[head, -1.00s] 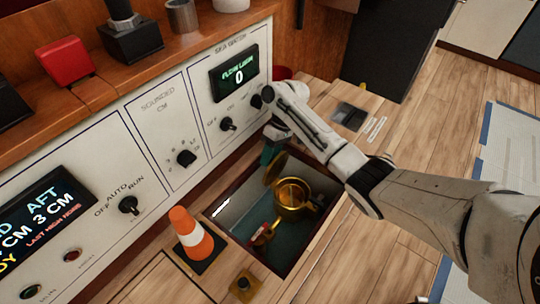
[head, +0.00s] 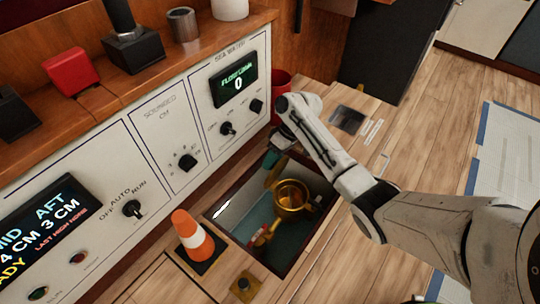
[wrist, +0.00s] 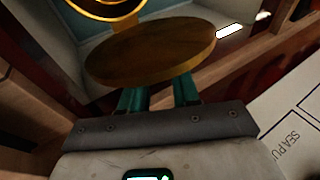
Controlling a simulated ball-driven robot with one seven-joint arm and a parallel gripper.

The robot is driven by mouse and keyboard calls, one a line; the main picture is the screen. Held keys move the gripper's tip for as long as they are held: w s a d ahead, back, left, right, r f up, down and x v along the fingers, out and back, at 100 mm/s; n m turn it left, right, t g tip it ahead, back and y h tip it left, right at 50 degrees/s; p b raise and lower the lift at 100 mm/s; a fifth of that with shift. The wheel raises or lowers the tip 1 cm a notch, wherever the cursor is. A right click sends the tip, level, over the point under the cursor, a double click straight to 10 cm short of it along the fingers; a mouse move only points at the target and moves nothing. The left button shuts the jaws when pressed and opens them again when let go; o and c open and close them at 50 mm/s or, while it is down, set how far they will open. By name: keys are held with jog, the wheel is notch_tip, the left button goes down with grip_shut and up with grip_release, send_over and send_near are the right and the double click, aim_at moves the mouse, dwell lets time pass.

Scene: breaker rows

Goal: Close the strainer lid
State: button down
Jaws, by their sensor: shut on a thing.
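The strainer (head: 290,195) is a round golden pot down in a floor recess, with its top opening showing; part of its rim also shows in the wrist view (wrist: 100,8). Its lid (wrist: 150,52) is a flat, brownish-gold disc in front of my fingers in the wrist view. In the head view the lid (head: 273,173) stands tilted up beside the far left of the pot's rim, off the opening. My gripper (wrist: 158,90) has teal fingers shut at the lid's near edge. In the head view, my gripper (head: 271,157) is partly hidden by my arm.
The recess rim (head: 318,238) surrounds the strainer closely. An orange and white cone (head: 193,236) stands at its near left corner. The white control panel (head: 150,165) rises along the left. A red bucket (head: 281,82) stands behind my wrist. Open wooden floor lies right.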

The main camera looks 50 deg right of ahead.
aim_at(276, 175)
jog(key=shift+s+a+r+t+p, duration=0.1)
jog(key=shift+s+r+t+p, duration=0.15)
jog(key=shift+r+t+p, duration=0.25)
jog(key=shift+s+f+p, duration=0.15)
jog(key=shift+s+p, duration=0.4)
jog(key=shift+p, duration=0.3)
jog(key=s+t+p, duration=0.1)
jog(key=s+f+n+t+p, duration=0.1)
jog(key=s, duration=0.1)
jog(key=shift+s+t, duration=0.25)
jog(key=shift+t, duration=0.15)
jog(key=s+f+p, duration=0.1)
jog(key=s+f, duration=0.2)
jog(key=s, duration=0.2)
jog(key=shift+f+p, duration=0.3)
jog(key=shift+p, duration=0.05)
jog(key=c, duration=1.1)
grip_release()
jog(key=shift+o, duration=1.3)
jog(key=shift+w+r, duration=0.15)
